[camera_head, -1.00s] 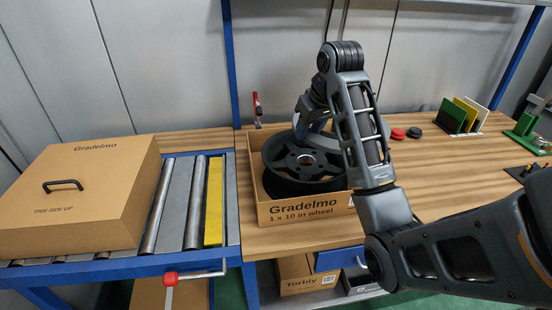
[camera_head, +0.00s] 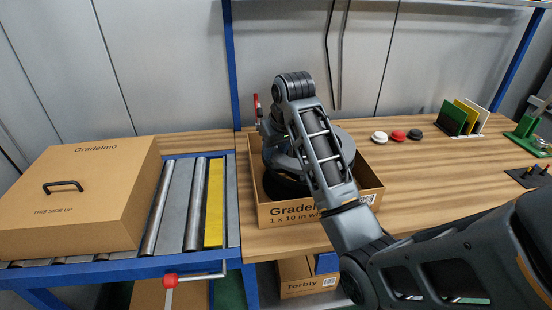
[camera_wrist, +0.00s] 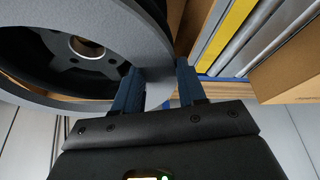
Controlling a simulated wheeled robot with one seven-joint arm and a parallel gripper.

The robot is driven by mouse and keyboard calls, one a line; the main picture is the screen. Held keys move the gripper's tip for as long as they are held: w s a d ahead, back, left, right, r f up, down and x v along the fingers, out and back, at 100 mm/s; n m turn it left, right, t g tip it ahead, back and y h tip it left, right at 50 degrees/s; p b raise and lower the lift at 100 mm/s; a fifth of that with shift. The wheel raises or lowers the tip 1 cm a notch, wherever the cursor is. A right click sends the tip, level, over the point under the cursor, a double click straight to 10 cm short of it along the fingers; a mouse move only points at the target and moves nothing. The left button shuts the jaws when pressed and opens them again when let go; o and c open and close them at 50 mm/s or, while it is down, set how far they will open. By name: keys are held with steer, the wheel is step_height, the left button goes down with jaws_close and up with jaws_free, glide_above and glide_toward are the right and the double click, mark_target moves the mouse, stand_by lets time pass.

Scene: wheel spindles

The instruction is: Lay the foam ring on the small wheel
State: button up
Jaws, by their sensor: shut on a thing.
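The grey foam ring (camera_wrist: 163,45) is between the blue fingers of my gripper (camera_wrist: 157,82), which are shut on its rim. In the head view the ring (camera_head: 343,140) lies over the black wheel (camera_head: 284,186), partly hidden by my arm. The wheel sits in an open cardboard box (camera_head: 290,214) marked "1 x 10 in wheel". In the wrist view the wheel's hub and spokes (camera_wrist: 88,50) show through the ring's opening. I cannot tell whether the ring touches the wheel. My gripper (camera_head: 270,132) is mostly hidden at the box's back left in the head view.
A closed carton (camera_head: 85,200) with a black handle stands on the roller conveyor (camera_head: 182,205) at left. A red clamp (camera_head: 256,106) stands behind the box. White, red and black discs (camera_head: 397,135) lie to the right.

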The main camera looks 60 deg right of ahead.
mark_target(277, 156)
steer(key=shift+f, duration=1.8)
steer(key=o, duration=1.1)
